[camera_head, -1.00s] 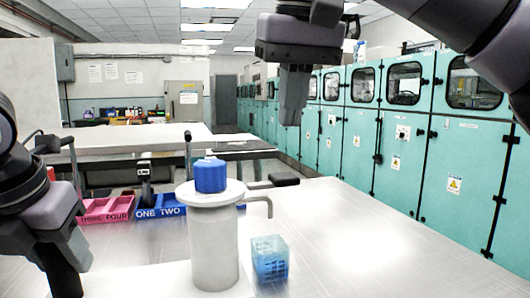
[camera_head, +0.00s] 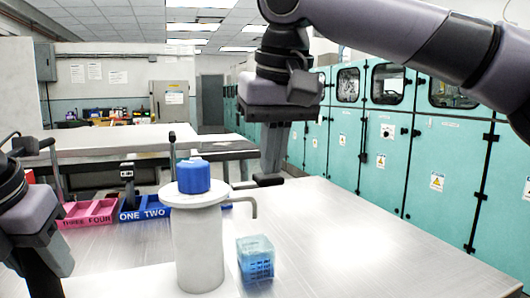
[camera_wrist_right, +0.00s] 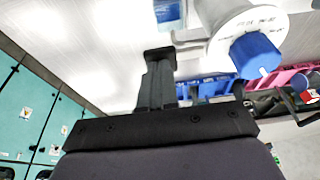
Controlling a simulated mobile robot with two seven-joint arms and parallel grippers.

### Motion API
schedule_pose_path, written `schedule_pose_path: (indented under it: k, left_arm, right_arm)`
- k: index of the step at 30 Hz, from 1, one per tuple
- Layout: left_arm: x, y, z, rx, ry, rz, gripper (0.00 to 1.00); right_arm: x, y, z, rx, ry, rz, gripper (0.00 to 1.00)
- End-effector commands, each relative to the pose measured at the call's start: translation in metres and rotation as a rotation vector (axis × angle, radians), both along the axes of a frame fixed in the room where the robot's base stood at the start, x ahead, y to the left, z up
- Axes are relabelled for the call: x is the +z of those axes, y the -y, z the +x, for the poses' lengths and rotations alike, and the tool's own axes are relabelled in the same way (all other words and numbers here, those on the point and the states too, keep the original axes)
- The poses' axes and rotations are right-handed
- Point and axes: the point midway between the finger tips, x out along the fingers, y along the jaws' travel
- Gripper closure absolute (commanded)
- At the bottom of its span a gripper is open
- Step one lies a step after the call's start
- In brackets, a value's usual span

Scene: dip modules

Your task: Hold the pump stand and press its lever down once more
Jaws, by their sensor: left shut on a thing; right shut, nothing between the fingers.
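The pump stand (camera_head: 198,245) is a white upright column with a round top plate and a blue cap (camera_head: 193,177). Its thin grey lever (camera_head: 251,203) sticks out right of the plate and bends down. The stand's plate also shows in the right wrist view (camera_wrist_right: 222,32), with the lever (camera_wrist_right: 190,45) beside it. My left gripper (camera_head: 38,285) is at the lower left, shut, by the left end of the stand's white base; its fingertips are cut off by the frame. My right gripper (camera_head: 270,172) is shut and empty, pointing down, above and right of the lever, apart from it.
A translucent blue box (camera_head: 256,262) stands just right of the column. Blue bins (camera_head: 145,211) marked ONE TWO and pink bins (camera_head: 88,215) marked THREE FOUR are behind at the left. The metal table (camera_head: 370,255) is clear at the right. Teal cabinets (camera_head: 390,160) line the far right.

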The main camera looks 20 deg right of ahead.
Motion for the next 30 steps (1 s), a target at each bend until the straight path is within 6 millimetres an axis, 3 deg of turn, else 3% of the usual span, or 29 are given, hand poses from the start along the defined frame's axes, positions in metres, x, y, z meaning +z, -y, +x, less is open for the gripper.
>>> schedule_pose_path:
  k: [19, 30]
  left_arm:
    - [0.0, 0.001, 0.0, -0.002, 0.002, -0.002, 1.0]
    - [0.0, 0.001, 0.0, -0.002, 0.001, -0.003, 1.0]
  right_arm:
    - [-0.021, 0.01, 0.0, 0.004, -0.009, 0.395, 1.0]
    - [-0.024, 0.011, 0.0, 0.004, -0.005, 0.427, 1.0]
